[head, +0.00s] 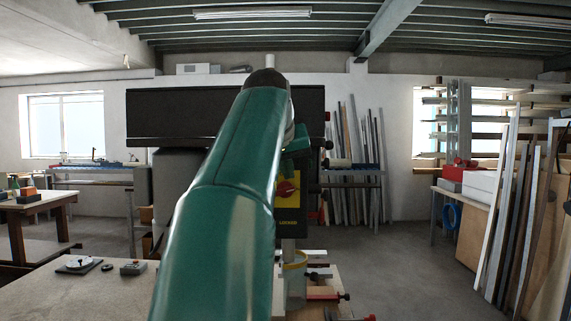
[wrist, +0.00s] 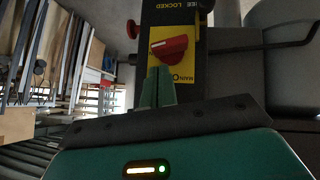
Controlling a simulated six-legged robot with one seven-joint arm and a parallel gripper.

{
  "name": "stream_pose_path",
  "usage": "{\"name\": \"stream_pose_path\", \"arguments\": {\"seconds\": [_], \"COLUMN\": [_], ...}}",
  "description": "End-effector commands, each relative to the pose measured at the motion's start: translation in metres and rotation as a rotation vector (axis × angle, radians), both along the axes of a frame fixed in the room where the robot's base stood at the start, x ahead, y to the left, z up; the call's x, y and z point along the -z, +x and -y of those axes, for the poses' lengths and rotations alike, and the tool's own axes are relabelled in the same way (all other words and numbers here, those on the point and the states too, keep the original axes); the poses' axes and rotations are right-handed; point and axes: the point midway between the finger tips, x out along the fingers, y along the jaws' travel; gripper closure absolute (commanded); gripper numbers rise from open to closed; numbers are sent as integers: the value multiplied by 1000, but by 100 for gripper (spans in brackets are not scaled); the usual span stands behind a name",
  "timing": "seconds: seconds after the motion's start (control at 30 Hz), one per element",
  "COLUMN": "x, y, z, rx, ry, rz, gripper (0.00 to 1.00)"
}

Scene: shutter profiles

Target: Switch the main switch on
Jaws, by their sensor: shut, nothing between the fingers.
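The main switch is a red rotary knob (head: 287,188) on a yellow plate (head: 288,202) fixed to a dark box, partly hidden by my green arm in the head view. In the wrist view the red knob (wrist: 168,47) lies nearly crosswise, slightly tilted, on the yellow plate (wrist: 185,68). The wrist picture is turned, so the plate's lettering appears inverted. My gripper (wrist: 158,70) is shut and empty, its green fingertips appearing just below the knob in the wrist view. I cannot tell whether they touch it.
A worktable (head: 70,290) with small parts stands at the left front. Red-handled clamps (head: 328,297) lie below the switch. A dark machine housing (head: 165,115) is behind my arm. Tall profiles (head: 510,200) lean at the right, with open floor (head: 410,270) before them.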

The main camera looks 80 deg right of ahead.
Motion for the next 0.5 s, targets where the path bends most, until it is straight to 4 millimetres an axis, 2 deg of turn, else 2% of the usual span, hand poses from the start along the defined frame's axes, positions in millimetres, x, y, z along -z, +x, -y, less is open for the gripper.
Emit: {"name": "stream_pose_path", "arguments": {"seconds": [0.17,0.5], "x": [-13,-63], "y": [0,0], "z": [-12,-65], "rx": [-2,1], "ry": [-3,-4], "rz": [2,1], "gripper": [100,100]}}
